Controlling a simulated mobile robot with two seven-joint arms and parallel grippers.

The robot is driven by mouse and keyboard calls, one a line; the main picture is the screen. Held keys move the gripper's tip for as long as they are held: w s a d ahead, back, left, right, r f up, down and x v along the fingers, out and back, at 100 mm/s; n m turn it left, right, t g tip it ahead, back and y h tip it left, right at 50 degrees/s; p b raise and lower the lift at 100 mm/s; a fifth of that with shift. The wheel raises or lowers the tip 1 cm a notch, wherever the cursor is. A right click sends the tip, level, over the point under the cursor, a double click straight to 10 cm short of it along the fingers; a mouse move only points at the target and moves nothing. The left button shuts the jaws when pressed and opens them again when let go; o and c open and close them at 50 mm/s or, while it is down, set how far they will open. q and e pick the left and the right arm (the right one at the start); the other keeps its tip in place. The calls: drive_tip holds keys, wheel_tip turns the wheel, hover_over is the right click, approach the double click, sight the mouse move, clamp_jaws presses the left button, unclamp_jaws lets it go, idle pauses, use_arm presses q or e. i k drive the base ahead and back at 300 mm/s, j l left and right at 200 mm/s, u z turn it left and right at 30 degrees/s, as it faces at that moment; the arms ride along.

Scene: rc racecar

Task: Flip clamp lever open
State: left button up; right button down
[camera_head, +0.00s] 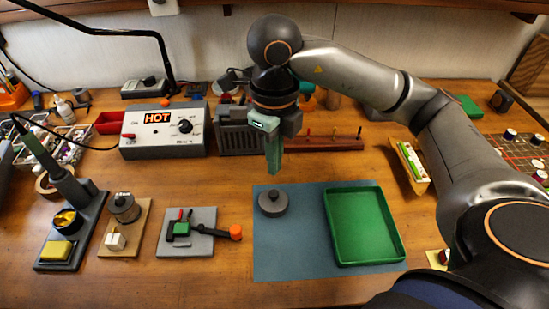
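The clamp (188,231) sits on a grey base plate on the table, left of the blue mat. It has a green block, small red and dark parts, and a dark lever (216,231) lying low and pointing right. The lever ends in an orange knob (236,232) past the plate's right edge. My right gripper (273,172) hangs fingers-down above the table, up and right of the knob in the picture and apart from the clamp. Its greenish fingers overlap in this view, so I cannot tell whether they are open. My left gripper is not in view.
A blue mat (290,262) holds a dark round lidded piece (273,203) and a green tray (362,228). A soldering stand (72,225) and a spool board (124,225) stand left of the clamp. The HOT control box (163,133) is behind. Bare table lies in front.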

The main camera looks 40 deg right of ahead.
sight(215, 229)
drive_tip(key=k, duration=1)
